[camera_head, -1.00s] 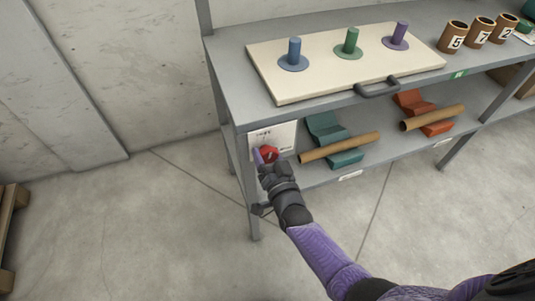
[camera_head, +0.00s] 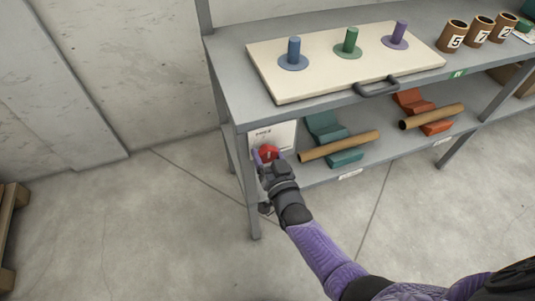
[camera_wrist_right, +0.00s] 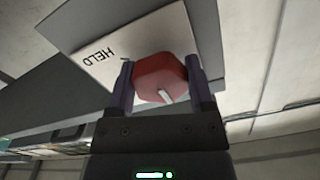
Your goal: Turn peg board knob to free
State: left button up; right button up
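The peg board (camera_head: 330,62) lies on the shelf top with blue, green and purple pegs standing on it. The red knob (camera_head: 268,152) is on a white panel (camera_head: 285,136) at the bench's left end, below the top. In the right wrist view the knob (camera_wrist_right: 160,77) has a white pointer mark, and the panel (camera_wrist_right: 110,58) reads "HELD"; other lettering is hidden. My right gripper (camera_wrist_right: 163,88) has one finger on each side of the knob and seems closed on it. It also shows in the head view (camera_head: 266,160). My left gripper is not in view.
On the lower shelf, brown tubes lie by a teal cradle (camera_head: 335,135) and an orange cradle (camera_head: 425,112). Numbered brown cups (camera_head: 454,38) stand at the top right. A bench leg (camera_head: 253,210) stands close to my right wrist. The floor in front is clear.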

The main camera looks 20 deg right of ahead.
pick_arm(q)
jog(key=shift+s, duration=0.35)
pick_arm(e)
jog(key=o, duration=0.4)
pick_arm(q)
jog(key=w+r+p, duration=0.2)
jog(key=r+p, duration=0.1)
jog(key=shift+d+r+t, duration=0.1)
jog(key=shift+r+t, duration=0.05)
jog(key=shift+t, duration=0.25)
pick_arm(e)
jog(key=s, duration=1)
jog(key=shift+d, duration=0.2)
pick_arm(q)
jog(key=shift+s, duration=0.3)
